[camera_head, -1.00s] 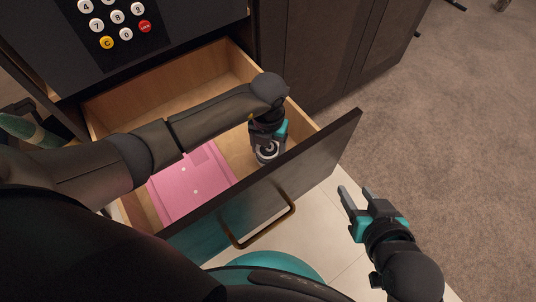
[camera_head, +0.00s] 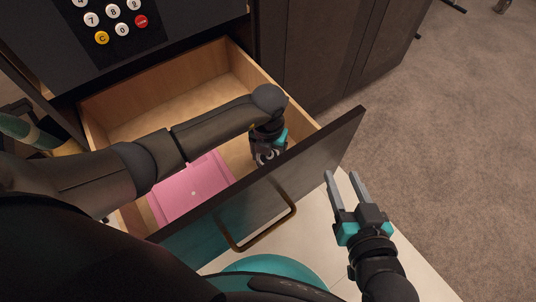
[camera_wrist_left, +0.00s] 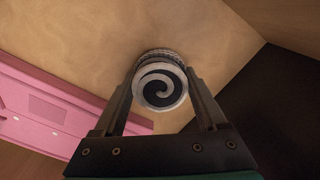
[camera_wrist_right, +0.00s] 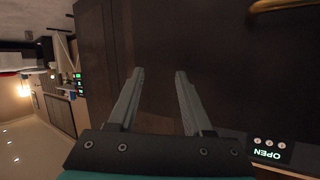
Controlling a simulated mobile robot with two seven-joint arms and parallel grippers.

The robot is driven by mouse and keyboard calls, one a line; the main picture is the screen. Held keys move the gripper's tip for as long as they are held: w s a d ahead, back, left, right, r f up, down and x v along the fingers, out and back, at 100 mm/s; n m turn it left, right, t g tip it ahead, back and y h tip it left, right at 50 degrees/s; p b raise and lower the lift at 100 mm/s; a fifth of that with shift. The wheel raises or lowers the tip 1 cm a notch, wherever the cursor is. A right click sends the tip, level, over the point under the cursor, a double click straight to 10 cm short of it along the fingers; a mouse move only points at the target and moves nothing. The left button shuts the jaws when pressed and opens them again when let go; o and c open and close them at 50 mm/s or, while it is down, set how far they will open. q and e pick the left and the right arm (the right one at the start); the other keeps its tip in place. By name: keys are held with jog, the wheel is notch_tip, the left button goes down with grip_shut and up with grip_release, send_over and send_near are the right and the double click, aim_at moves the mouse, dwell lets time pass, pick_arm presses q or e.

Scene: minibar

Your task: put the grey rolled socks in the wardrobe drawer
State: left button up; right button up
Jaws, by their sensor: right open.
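The wardrobe drawer (camera_head: 322,146) is pulled open, with a dark front panel and light wooden inside. The grey rolled socks (camera_wrist_left: 160,86) show as a round grey and black spiral between the left gripper's fingers in the left wrist view. My left gripper (camera_head: 267,154) reaches down inside the drawer near its front right corner. Its fingers touch both sides of the socks, and the front panel partly hides it in the head view. Whether the socks touch the drawer floor is unclear. My right gripper (camera_head: 346,178) is open and empty, outside the drawer to the right of its front.
A pink flat box (camera_head: 195,188) lies in the drawer, left of my left gripper. A brass handle (camera_head: 284,226) sticks out from the drawer front. A black safe with a keypad (camera_head: 110,20) is above the drawer. Open carpet (camera_head: 455,150) lies to the right.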

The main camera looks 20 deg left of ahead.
pick_arm(q)
jog(key=o, duration=0.4)
jog(key=shift+r, duration=0.15)
jog(key=shift+r+p, duration=0.55)
jog(key=shift+r, duration=0.15)
notch_tip(320, 180, up, 2)
jog(key=shift+r+p, duration=0.1)
jog(key=shift+p, duration=0.5)
jog(key=shift+r+p, duration=0.4)
jog(key=shift+r, duration=0.45)
notch_tip(320, 180, up, 4)
jog(key=shift+f+p, duration=0.2)
jog(key=shift+p, duration=0.75)
jog(key=shift+r, duration=0.35)
jog(key=shift+r+p, duration=0.7)
jog(key=shift+r, duration=0.5)
pick_arm(e)
jog(key=s+d+f+g+h, duration=0.4)
jog(key=s+d+g, duration=0.1)
jog(key=d+g, duration=0.3)
jog(key=shift+s+d+m+h, duration=0.3)
jog(key=shift+s+d, duration=0.05)
jog(key=shift+d, duration=0.25)
